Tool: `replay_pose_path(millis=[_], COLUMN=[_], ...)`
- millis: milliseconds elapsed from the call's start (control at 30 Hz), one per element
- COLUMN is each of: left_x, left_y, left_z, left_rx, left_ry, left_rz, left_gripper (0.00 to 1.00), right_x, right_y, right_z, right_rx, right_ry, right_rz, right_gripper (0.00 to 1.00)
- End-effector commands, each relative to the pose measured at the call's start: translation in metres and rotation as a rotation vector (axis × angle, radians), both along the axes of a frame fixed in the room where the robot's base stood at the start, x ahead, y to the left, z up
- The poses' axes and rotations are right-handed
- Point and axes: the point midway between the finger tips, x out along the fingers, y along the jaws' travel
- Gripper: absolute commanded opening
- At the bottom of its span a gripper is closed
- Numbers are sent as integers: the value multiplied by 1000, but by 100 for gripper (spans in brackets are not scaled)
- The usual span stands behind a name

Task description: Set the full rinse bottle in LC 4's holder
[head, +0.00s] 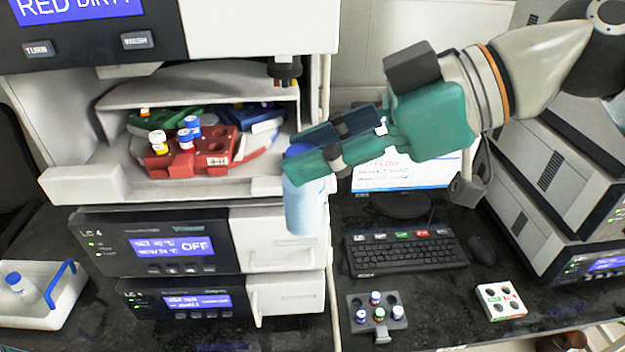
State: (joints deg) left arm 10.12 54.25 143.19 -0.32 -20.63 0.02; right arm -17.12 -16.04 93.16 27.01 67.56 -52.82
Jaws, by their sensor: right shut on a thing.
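My right gripper (300,153) comes in from the right and is shut on the rinse bottle (305,208), around its blue cap. The bottle is pale blue and roughly upright. It hangs in front of the right edge of the LC 4 stack (90,225), overlapping the white front panels. I cannot make out a bottle holder for certain; the bottle covers part of that area. I cannot tell whether the bottle touches anything below. My left gripper is not in view.
An open compartment above holds a red vial rack (190,160) with several vials. A white caddy (50,318) with another blue-capped bottle (20,287) stands at lower left. A keyboard (405,248), a grey vial rack (357,325) and a white rack (500,302) occupy the bench at right.

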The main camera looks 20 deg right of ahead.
Motion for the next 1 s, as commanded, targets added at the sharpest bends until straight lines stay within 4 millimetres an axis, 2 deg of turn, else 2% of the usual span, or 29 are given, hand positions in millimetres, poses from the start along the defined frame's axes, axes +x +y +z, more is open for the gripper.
replay_pose_path(millis=[33,167,367,1000], left_x=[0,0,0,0], left_y=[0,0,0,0], left_z=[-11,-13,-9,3], left_rx=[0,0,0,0], left_ry=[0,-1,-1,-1], left_rz=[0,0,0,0], left_gripper=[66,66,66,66], right_x=[0,1,8,50], right_y=[1,1,0,-13], right_z=[-10,-12,-11,-13], right_rx=[1,2,2,2], right_ry=[-1,-1,0,2], right_rz=[1,4,4,4], right_gripper=[5,5,5,5])
